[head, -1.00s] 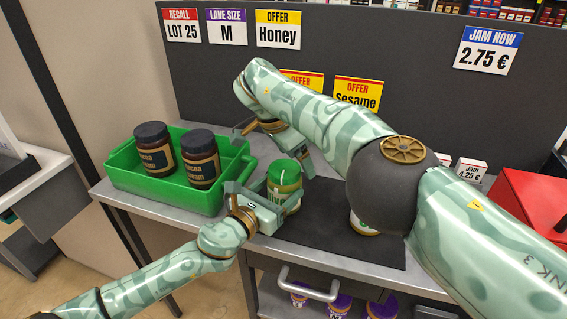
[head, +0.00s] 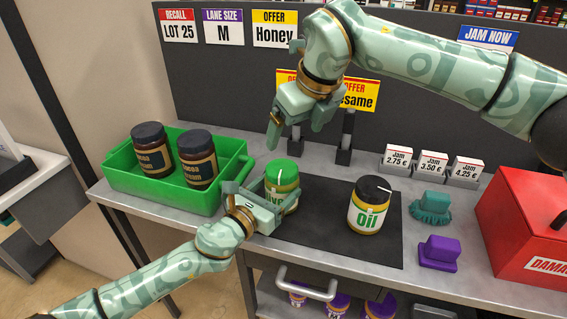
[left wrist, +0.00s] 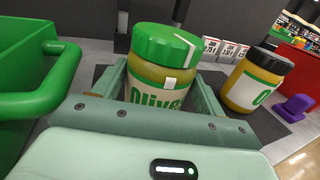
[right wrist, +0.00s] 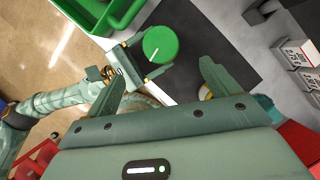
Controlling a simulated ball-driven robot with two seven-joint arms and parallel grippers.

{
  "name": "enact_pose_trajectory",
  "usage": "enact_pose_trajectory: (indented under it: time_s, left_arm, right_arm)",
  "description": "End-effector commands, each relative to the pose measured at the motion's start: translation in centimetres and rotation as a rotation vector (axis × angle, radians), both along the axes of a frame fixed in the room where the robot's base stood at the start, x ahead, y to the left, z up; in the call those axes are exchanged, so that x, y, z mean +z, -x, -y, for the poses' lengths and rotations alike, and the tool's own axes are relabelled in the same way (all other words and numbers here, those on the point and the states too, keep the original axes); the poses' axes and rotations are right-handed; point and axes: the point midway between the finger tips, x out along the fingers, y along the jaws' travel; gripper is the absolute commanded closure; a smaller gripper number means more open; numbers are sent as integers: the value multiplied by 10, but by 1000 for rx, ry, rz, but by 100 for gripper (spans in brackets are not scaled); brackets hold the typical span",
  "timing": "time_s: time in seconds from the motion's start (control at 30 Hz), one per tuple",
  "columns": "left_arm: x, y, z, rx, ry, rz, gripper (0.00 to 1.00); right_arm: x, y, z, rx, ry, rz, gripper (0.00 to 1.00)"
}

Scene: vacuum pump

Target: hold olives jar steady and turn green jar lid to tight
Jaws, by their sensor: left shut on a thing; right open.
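The olives jar (head: 284,200) stands upright on the dark mat with its green lid (head: 282,172) on top. My left gripper (head: 268,200) is shut around the jar's body; the left wrist view shows the jar (left wrist: 158,92) between its fingers. A white line runs over the lid (left wrist: 168,45), and its side part sits slightly right of a pale mark on the jar.
A green crate (head: 165,190) with two cocoa jars is left. A teal brush (head: 430,207), purple object (head: 438,252) and red box (head: 525,225) are right. Price cards line the back.

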Motion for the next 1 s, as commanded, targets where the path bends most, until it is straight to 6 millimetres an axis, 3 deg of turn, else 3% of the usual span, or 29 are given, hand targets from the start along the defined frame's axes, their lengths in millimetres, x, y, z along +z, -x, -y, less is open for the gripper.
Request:
enact_pose_trajectory:
  time_s: [0.53,0.7,1.0]
  left_arm:
    - [0,0,0,1,0,0,66]
    - [0,0,-1,1,0,0,66]
    - [1,-1,-1,2,0,1,66]
  right_arm:
    - [-94,-31,-22,-17,-3,-7,12]
    - [-108,-36,-26,-14,-3,-4,12]
    - [-109,-37,-26,-15,-3,-3,12]
